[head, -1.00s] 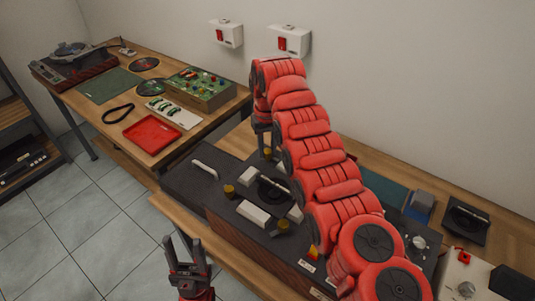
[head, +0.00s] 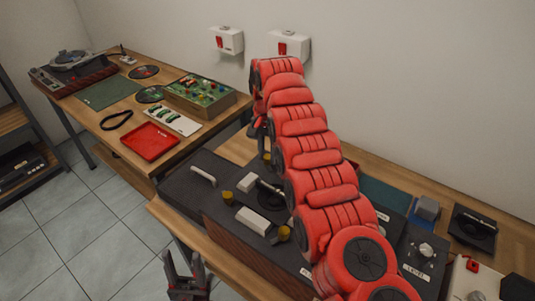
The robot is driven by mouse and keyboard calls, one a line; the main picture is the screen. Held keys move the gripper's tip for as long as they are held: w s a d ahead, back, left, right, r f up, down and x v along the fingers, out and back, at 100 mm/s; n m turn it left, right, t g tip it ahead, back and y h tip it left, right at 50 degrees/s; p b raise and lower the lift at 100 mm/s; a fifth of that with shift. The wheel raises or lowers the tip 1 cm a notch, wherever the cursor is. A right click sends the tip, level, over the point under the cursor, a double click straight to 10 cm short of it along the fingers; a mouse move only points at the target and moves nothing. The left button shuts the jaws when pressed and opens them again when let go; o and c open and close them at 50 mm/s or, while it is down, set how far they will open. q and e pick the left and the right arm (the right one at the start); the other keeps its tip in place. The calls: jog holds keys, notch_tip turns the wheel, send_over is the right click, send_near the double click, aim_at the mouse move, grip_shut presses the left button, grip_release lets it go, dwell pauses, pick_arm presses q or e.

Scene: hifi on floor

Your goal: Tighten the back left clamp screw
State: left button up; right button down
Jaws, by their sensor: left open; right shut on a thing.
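A dark deck with a wooden front (head: 235,242) lies on the near bench. Brass clamp screws stand on it: one at the front left (head: 227,197), one at the front right (head: 284,233), and the back left clamp screw (head: 267,157) at the far side. My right gripper (head: 262,148) reaches over the deck to the back left screw and is shut on it; the fingers are dark, small and partly hidden by my red arm. The arm also hides the deck's back right part. My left gripper (head: 186,266) is open and empty, in front of the deck.
White blocks (head: 253,222) and a white handle (head: 203,176) stand on the deck. The left table holds a red tray (head: 150,141), a green circuit board box (head: 203,93) and a turntable (head: 75,65). A blue box (head: 427,209) stands at right. The floor at left is clear.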

aim_at(268, 156)
jog(key=shift+r+m, duration=0.1)
jog(key=shift+m, duration=0.4)
jog(key=shift+w, duration=0.1)
jog(key=c, duration=0.6)
grip_release()
notch_tip(268, 156, up, 17)
jog(key=p, duration=1.6)
jog(key=shift+r, duration=0.15)
